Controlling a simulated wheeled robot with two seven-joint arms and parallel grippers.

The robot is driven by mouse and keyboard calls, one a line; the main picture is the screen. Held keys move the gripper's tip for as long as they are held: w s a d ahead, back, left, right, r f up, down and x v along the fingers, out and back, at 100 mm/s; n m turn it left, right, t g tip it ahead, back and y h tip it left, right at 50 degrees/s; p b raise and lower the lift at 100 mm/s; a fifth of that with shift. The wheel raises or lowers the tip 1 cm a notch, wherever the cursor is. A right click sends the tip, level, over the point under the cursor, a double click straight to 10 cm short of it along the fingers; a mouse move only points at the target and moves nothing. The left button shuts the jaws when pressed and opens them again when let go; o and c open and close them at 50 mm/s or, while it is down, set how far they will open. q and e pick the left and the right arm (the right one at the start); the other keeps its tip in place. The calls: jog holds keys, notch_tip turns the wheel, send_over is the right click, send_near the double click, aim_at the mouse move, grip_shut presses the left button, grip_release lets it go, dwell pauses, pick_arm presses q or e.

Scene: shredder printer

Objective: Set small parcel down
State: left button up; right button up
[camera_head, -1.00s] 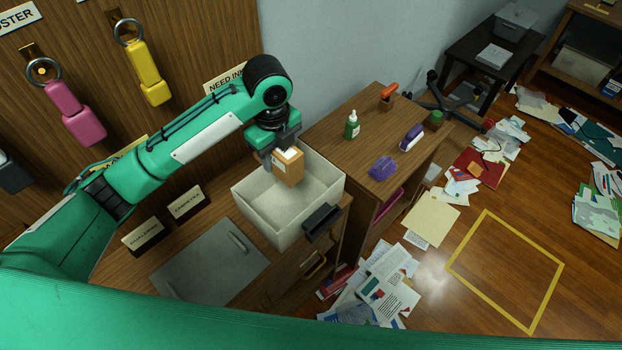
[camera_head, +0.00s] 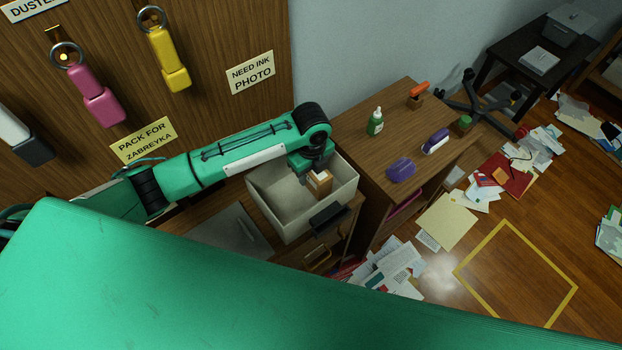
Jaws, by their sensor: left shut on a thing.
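The small parcel (camera_head: 319,184) is a small brown box with a white label on top. My left gripper (camera_head: 314,170) is shut on it and holds it inside the outline of the white open bin (camera_head: 276,218), towards its right side. Whether the parcel touches the bin floor I cannot tell. The gripper's fingers are mostly hidden by its own wrist. My right gripper is not in view.
The bin stands on a wooden desk beside a wooden cabinet (camera_head: 399,110) holding a green bottle (camera_head: 375,123) and purple items (camera_head: 401,170). A black handle-like piece (camera_head: 329,216) sits at the bin's front. Papers (camera_head: 390,268) litter the floor. A yellow square (camera_head: 513,268) marks clear floor.

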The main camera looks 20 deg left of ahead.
aim_at(311, 183)
pick_arm(q)
jog(key=shift+f, duration=0.7)
notch_tip(311, 183, down, 3)
jog(key=shift+f+p, duration=0.2)
jog(key=shift+p, duration=0.25)
jog(key=shift+f, duration=0.25)
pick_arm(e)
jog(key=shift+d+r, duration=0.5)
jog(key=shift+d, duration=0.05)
pick_arm(q)
jog(key=shift+f, duration=0.15)
jog(key=o, duration=1.1)
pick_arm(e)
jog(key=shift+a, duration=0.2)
